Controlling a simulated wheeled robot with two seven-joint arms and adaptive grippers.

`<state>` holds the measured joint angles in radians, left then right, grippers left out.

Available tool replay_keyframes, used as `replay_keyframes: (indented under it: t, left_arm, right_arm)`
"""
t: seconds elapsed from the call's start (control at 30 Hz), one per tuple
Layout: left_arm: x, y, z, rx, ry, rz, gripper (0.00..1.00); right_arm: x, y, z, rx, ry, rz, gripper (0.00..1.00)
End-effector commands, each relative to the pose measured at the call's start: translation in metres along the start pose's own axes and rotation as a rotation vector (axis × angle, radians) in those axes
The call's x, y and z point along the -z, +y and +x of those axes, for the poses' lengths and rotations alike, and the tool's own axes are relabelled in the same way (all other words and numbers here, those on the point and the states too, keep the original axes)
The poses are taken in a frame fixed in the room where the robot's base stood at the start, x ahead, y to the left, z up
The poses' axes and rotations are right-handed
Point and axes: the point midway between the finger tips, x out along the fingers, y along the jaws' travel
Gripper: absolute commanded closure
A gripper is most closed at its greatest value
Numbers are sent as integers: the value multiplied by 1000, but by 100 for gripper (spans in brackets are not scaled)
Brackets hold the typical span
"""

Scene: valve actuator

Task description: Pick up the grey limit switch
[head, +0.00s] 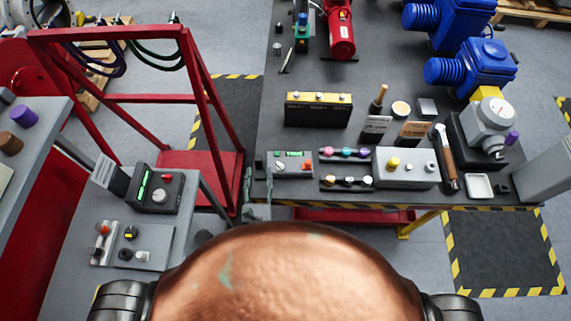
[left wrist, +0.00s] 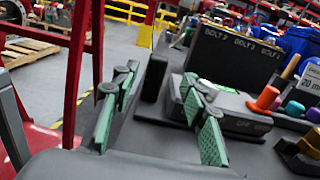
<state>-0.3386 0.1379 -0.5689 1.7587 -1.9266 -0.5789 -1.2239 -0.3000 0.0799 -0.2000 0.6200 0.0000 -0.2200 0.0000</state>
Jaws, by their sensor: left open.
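A small dark grey upright block (left wrist: 155,77), which looks like the limit switch, stands at the table's left end in the left wrist view. It is beside the grey control box with a green display (head: 290,164). In the head view it is hard to make out. My left gripper (head: 258,190) is at the table's front left edge, its green-padded fingers apart. In the left wrist view the open fingers (left wrist: 160,73) lie on either side of the block in the picture. I cannot tell whether they touch it. My right gripper is not in view.
The worktable (head: 330,75) holds a black BOLT rack (head: 319,109), coloured knobs (head: 346,153), a grey button box (head: 406,167) and blue motors (head: 470,67). A red frame (head: 115,98) stands left of the table. My own copper-coloured body hides the lower middle.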

Motion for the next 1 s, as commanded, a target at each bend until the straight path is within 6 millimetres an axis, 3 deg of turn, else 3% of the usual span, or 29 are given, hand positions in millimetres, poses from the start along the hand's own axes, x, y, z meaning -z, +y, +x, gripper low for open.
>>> replay_keyframes:
  t: [0.6, 0.87, 1.0]
  left_arm:
    - [3, 4, 65, -2, 1, -2, 59]
    - [3, 4, 66, -1, 2, -1, 60]
    - [3, 4, 66, -1, 2, -1, 70]
  right_arm:
    - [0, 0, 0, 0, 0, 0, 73]
    - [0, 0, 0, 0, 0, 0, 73]
    - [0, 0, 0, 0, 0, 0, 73]
